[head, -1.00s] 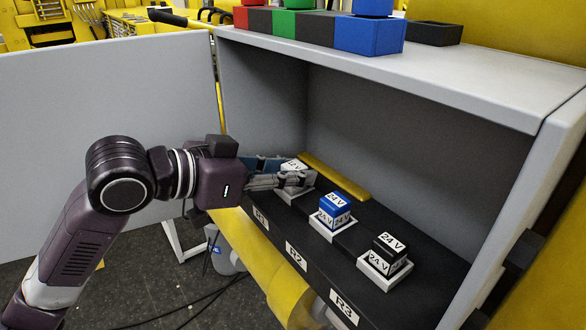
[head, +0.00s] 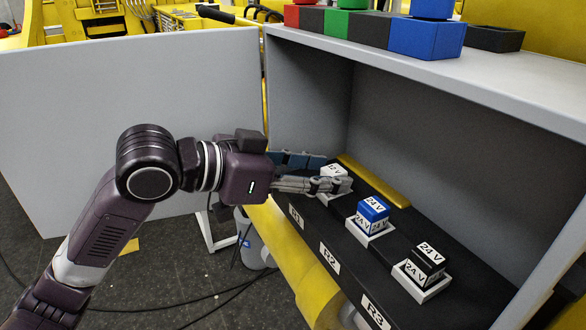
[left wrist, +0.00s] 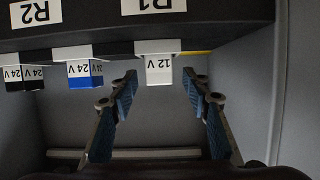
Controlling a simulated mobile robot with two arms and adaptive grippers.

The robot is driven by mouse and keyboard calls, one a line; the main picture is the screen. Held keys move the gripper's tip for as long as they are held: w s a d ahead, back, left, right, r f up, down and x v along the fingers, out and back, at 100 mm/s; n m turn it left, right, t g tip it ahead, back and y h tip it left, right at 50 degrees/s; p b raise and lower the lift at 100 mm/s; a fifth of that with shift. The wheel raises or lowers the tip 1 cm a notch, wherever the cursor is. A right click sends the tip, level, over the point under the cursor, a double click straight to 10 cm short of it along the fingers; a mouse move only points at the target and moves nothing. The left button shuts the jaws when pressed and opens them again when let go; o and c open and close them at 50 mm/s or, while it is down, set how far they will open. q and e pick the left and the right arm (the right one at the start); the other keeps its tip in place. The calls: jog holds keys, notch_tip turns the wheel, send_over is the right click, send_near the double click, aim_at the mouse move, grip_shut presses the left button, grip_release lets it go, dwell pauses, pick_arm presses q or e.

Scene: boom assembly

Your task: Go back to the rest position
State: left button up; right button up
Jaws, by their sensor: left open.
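A white cube marked 12 V (head: 334,171) sits at the R1 place on the black shelf. My left gripper (head: 338,175) is open, with one finger on each side of this cube and partly in front of it. In the left wrist view, the white cube (left wrist: 159,70) shows upside down between the spread fingers (left wrist: 158,92), with gaps on both sides. A blue 24 V cube (head: 374,209) sits in its white holder at R2, and a black 24 V cube (head: 426,261) at R3. My right gripper is not in view.
The grey cabinet (head: 440,140) encloses the shelf, with its door (head: 130,125) open at left. Red, green and blue blocks (head: 428,38) stand on its top. A yellow bar (head: 372,182) lies behind the cubes. Cables lie on the floor below.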

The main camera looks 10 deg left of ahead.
pick_arm(q)
jog(key=v, duration=1)
